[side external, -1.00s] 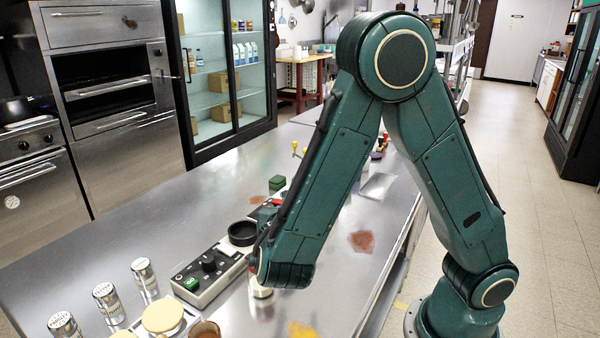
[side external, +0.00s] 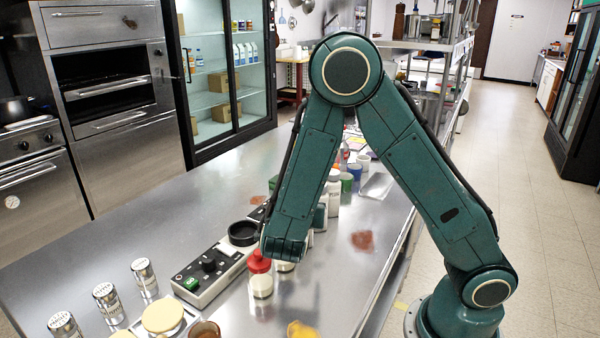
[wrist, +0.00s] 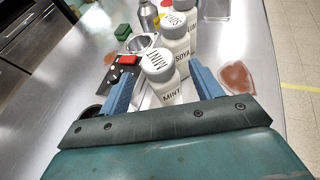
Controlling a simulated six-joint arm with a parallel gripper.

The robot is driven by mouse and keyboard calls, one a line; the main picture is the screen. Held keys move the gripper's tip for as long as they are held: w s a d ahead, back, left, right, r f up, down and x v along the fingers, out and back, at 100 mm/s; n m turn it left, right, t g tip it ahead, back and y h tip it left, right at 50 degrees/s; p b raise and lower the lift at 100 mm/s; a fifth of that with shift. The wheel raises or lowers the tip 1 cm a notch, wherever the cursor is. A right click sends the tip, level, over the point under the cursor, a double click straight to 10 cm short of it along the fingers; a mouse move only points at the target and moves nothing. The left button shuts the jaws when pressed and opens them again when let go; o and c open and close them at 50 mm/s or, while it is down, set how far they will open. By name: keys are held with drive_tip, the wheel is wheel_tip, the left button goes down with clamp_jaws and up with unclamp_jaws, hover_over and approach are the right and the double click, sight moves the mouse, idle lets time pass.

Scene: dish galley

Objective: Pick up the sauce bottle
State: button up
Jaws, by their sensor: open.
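Several sauce bottles stand in a row on the steel counter. In the side view a red-capped bottle (side external: 260,275) stands beside the end of my arm, which hides my fingers there. A pale bottle (side external: 333,195) shows behind the arm.
A black and grey control box (side external: 208,270) with a black cup (side external: 243,233) lies left of the bottles. Several labelled tins (side external: 145,278) stand at the front left. A reddish stain (side external: 362,240) marks the counter on the right.

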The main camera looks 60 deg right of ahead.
drive_tip(key=shift+w+d+f, duration=0.1)
drive_tip(key=shift+d, duration=0.1)
drive_tip(key=shift+x, duration=2.55)
drive_tip(key=shift+w, duration=0.1)
drive_tip(key=c, duration=1.2)
